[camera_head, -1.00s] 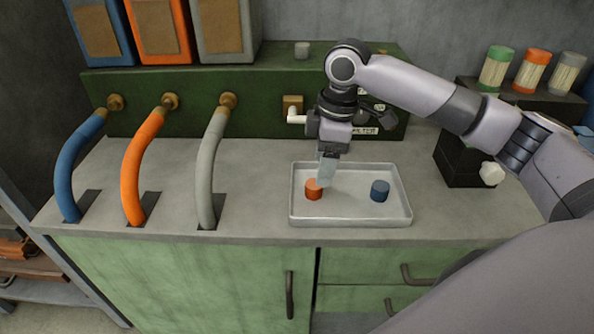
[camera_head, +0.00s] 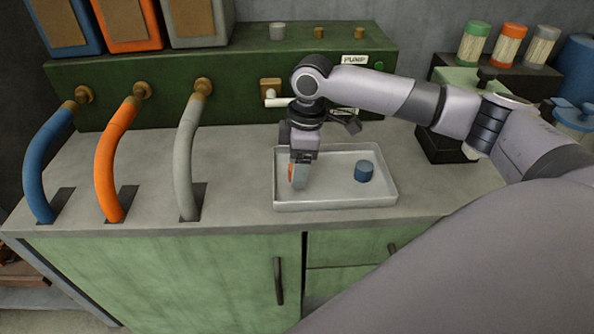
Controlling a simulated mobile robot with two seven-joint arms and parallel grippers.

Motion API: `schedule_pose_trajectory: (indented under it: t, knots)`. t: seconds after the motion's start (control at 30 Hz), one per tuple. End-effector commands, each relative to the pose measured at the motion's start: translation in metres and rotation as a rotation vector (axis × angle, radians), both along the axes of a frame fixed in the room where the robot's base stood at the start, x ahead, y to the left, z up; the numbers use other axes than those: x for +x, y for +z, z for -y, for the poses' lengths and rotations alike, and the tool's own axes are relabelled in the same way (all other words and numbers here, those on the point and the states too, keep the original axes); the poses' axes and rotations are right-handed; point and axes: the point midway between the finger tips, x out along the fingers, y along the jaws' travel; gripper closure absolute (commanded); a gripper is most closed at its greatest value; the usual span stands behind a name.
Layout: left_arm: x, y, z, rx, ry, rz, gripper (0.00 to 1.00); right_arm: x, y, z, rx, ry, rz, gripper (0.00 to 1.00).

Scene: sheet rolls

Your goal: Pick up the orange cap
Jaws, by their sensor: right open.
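The orange cap (camera_head: 291,172) is in the left part of the shallow metal tray (camera_head: 335,203) on the counter. Only a sliver of it shows, because my right gripper covers most of it. My right gripper (camera_head: 298,180) points down at the cap with its jaws open, its fingertips low in the tray. Whether the fingers straddle the cap or touch it is hidden. A blue cap (camera_head: 364,171) stands in the right part of the tray, apart from the gripper. My left gripper is not in view.
Blue (camera_head: 47,165), orange (camera_head: 117,160) and grey (camera_head: 186,158) hoses run from the green housing (camera_head: 240,72) into the counter, left of the tray. A small white-handled tap (camera_head: 277,103) is behind the tray. Colored containers (camera_head: 510,45) stand on a dark rack at the right.

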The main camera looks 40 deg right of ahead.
Motion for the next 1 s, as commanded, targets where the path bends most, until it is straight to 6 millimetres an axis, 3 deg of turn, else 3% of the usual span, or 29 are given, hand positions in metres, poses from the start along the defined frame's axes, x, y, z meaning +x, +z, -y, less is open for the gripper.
schedule_pose_trajectory:
  t: [0.03, 0.17, 0.2, 0.47, 0.67, 0.87, 1.0]
  knots:
    - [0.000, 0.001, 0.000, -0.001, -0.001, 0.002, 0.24, 0.000, 0.000, 0.000, 0.000, 0.000, 0.000, 0.45]
    - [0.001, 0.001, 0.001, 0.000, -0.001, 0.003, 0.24, 0.000, 0.000, 0.000, 0.000, 0.000, 0.000, 0.87]
    - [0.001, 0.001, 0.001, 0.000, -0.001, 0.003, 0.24, 0.000, 0.000, 0.000, 0.000, 0.000, 0.000, 0.90]
    - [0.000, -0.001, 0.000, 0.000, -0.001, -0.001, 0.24, 0.000, 0.001, 0.000, 0.000, 0.000, 0.000, 0.90]
    - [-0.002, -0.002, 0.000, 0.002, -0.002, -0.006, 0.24, 0.001, 0.013, 0.000, 0.001, 0.000, 0.002, 0.90]
    - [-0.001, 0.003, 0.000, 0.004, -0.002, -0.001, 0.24, 0.001, 0.051, -0.001, 0.002, 0.001, 0.005, 0.90]
    - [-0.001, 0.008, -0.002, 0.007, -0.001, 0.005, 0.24, 0.001, 0.088, -0.001, 0.003, 0.002, 0.005, 0.90]
